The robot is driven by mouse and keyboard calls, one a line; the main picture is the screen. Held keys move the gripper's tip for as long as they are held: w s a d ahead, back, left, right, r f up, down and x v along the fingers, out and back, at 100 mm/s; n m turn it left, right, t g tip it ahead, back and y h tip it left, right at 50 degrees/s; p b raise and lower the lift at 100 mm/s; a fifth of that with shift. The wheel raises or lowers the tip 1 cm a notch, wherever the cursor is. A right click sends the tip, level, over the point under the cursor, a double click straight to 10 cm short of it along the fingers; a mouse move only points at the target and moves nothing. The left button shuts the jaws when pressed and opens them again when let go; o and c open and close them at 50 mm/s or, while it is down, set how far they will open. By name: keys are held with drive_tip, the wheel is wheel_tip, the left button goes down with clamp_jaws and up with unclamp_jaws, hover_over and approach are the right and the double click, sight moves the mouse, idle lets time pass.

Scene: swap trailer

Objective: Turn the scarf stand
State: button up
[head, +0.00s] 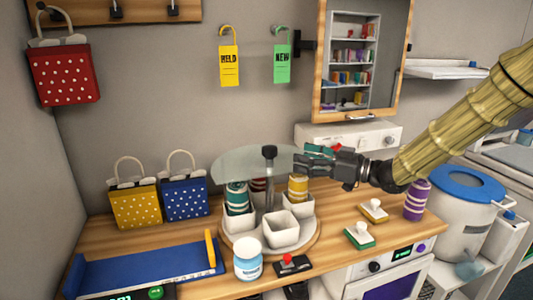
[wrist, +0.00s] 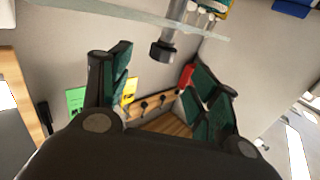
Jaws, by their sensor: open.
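The scarf stand is a round turntable (head: 312,240) with white cups (head: 283,232), a central post with a black knob (head: 269,152), and a clear disc (head: 235,165) on top. A green striped roll (head: 237,198) and a yellow striped roll (head: 298,188) stand in cups; a dark red one is partly hidden behind the post. My gripper (head: 306,163) is at the right edge of the disc, pointing left. In the wrist view my gripper (wrist: 162,88) is open and empty, with the knob (wrist: 162,52) and disc edge (wrist: 130,24) beyond its fingers. Contact with the disc cannot be told.
A white-blue jar (head: 248,260) and a red-knobbed device (head: 291,264) stand before the stand. A purple roll (head: 417,199) and two stamp-like blocks (head: 359,235) are at right. Bags (head: 185,196) and a blue tray (head: 140,268) are at left. A mirror (head: 318,90) hangs behind.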

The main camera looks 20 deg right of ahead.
sight(270, 147)
drive_tip(key=p+x, duration=0.1)
drive_tip(key=x, duration=1)
drive_tip(key=shift+s+a+r, duration=0.1)
drive_tip(key=shift+s, duration=0.05)
clamp_jaws()
